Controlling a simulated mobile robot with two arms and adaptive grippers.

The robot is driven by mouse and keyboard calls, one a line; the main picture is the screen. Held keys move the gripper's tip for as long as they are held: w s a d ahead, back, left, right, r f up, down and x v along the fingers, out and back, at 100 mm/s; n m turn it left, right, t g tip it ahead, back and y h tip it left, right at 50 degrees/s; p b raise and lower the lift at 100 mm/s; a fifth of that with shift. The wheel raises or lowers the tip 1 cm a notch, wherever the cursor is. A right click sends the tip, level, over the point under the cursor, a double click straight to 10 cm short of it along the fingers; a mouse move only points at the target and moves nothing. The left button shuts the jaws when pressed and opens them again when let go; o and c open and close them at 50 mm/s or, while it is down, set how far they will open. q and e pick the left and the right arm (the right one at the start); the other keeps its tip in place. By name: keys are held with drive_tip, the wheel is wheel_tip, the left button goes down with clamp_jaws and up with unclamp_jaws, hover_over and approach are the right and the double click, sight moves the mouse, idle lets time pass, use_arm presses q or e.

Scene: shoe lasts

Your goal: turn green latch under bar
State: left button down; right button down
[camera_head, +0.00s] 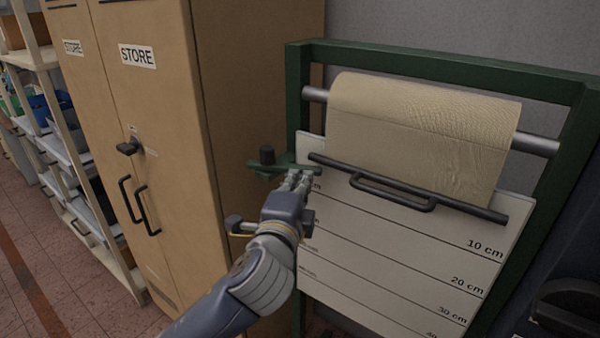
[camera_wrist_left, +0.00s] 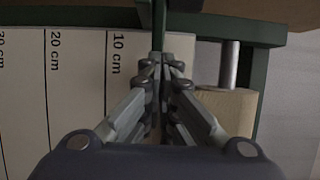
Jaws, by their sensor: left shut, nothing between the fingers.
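The green latch (camera_head: 284,167) is on the left post of the green frame, with a dark knob (camera_head: 267,155) on it. It lies roughly level, its right end close to the left end of the dark bar (camera_head: 460,202). The bar has a loop handle and crosses the white board below the paper roll. My left gripper (camera_head: 299,177) is shut and empty, its fingertips at the latch's right part, just below it. In the left wrist view the latch (camera_wrist_left: 160,30) runs down to the closed fingertips (camera_wrist_left: 166,66). Whether they touch is unclear; the fingers hide the bar there. My right gripper is out of view.
A paper roll (camera_head: 415,135) hangs on a metal rod in the green frame (camera_head: 440,70), above a white board (camera_head: 390,275) with centimetre lines. A tan store cabinet (camera_head: 245,90) stands close left of the frame. Shelves (camera_head: 60,150) stand further left.

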use_arm(q)
drive_tip(key=shift+w+d, duration=0.1)
drive_tip(key=shift+w, duration=0.4)
drive_tip(key=shift+w+d+r+p, duration=0.25)
drive_tip(key=shift+w+r+p, duration=0.1)
drive_tip(key=shift+w+p, duration=0.25)
drive_tip(key=shift+a, duration=0.1)
